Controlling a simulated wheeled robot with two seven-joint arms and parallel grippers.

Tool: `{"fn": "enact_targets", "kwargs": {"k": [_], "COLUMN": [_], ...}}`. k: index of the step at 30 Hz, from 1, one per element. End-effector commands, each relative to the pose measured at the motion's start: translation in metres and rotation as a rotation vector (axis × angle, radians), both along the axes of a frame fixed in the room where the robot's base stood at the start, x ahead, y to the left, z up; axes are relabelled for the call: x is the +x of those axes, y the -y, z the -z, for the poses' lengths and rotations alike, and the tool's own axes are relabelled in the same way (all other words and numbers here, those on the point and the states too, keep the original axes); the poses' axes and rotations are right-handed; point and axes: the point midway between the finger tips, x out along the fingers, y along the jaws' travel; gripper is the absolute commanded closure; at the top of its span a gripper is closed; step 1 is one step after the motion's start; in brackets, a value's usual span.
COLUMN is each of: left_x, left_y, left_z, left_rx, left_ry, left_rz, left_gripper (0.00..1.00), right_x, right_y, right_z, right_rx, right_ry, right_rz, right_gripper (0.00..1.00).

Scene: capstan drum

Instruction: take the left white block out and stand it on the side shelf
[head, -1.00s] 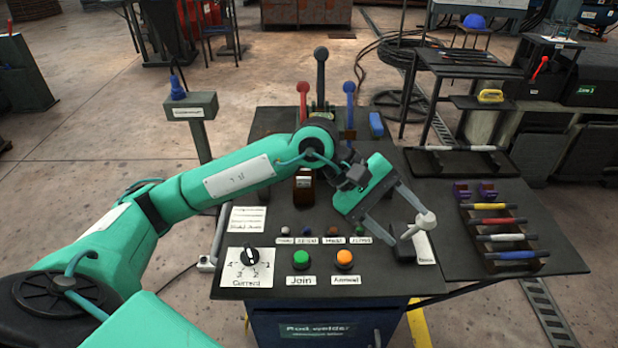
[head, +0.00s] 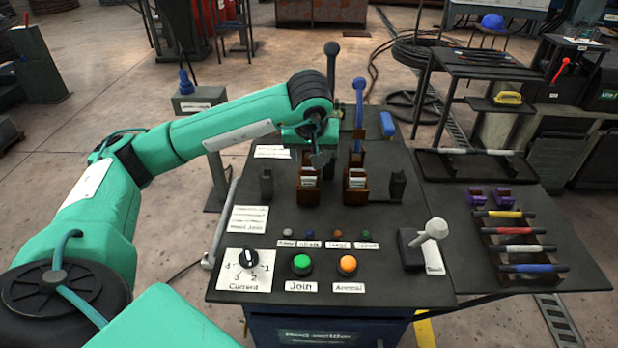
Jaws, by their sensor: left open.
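Two brown holders stand at the back of the dark bench, each with white blocks in it. The left white block (head: 309,175) sits in the left holder (head: 309,194). The right white block (head: 357,175) sits in the right holder (head: 356,196). My left gripper (head: 298,134) is open, behind and above the left holder, apart from the white block. Its fingers are largely hidden by my own wrist. The side shelf (head: 445,215) is the dark panel at the bench's right, with bare room on its left part. My right gripper is not in view.
A rack of coloured rods (head: 519,246) and two purple pieces (head: 490,197) take up the shelf's right side. A white-knobbed lever (head: 434,231) stands on the bench's right. A blue lever (head: 358,110) and a black lever (head: 332,70) rise behind the holders.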

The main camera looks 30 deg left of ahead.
Motion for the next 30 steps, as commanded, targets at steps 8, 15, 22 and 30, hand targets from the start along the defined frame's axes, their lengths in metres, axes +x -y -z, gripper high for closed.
{"fn": "enact_targets", "kwargs": {"k": [8, 15, 22, 30], "left_x": [0.006, 0.015, 0.018, 0.018], "left_y": [-0.005, -0.016, -0.018, -0.018], "left_z": [0.021, 0.052, 0.061, 0.061], "left_rx": [-0.001, -0.002, -0.001, -0.001], "left_ry": [-0.002, -0.001, 0.001, 0.001], "left_rz": [0.001, 0.000, 0.002, 0.002], "left_gripper": [0.42, 0.42, 0.42, 0.69], "right_x": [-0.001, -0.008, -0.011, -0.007], "right_y": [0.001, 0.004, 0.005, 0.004], "right_z": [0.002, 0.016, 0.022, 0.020], "right_rx": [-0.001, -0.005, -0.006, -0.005], "right_ry": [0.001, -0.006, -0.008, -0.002], "right_rz": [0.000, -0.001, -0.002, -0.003], "right_gripper": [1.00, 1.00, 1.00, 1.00]}}
